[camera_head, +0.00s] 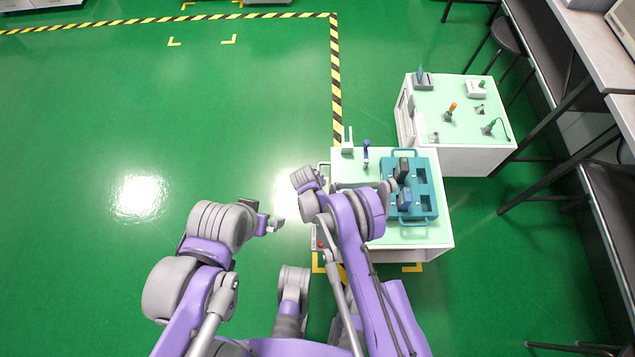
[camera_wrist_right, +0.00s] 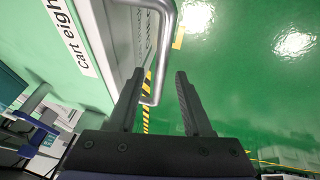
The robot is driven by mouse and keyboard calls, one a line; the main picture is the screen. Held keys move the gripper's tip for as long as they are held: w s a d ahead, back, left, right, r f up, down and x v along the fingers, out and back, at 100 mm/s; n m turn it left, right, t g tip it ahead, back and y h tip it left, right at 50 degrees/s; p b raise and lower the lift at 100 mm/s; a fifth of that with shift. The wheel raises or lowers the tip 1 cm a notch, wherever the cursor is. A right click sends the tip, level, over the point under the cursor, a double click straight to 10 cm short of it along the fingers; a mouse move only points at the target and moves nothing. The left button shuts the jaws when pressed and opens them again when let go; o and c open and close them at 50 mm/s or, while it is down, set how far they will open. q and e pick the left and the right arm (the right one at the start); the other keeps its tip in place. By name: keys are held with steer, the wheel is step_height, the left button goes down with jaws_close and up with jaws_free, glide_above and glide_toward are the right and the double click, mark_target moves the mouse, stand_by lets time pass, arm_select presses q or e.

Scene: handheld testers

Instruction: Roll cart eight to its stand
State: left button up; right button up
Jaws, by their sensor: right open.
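Cart eight (camera_head: 345,162) is a white cart with a pale green top, standing below the right of centre in the head view. Its label "Cart eight" (camera_wrist_right: 72,35) shows in the right wrist view. A silver bar handle (camera_wrist_right: 163,45) sticks out from its side. My right gripper (camera_wrist_right: 160,82) is open, with the lower end of the handle between its fingers; I cannot tell whether they touch it. In the head view my right arm hides part of the cart's left side. My left gripper (camera_head: 272,226) is left of the cart, apart from it; its jaw opening is unclear.
A teal tray (camera_head: 425,180) with dark devices lies on the cart. A second white cart (camera_head: 465,155) with small tools stands behind right. Benches line the right; green floor is open left.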

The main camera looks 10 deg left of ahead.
steer(key=shift+w+f, duration=0.1)
steer(key=shift+c, duration=0.3)
jaws_close()
stand_by(1.2)
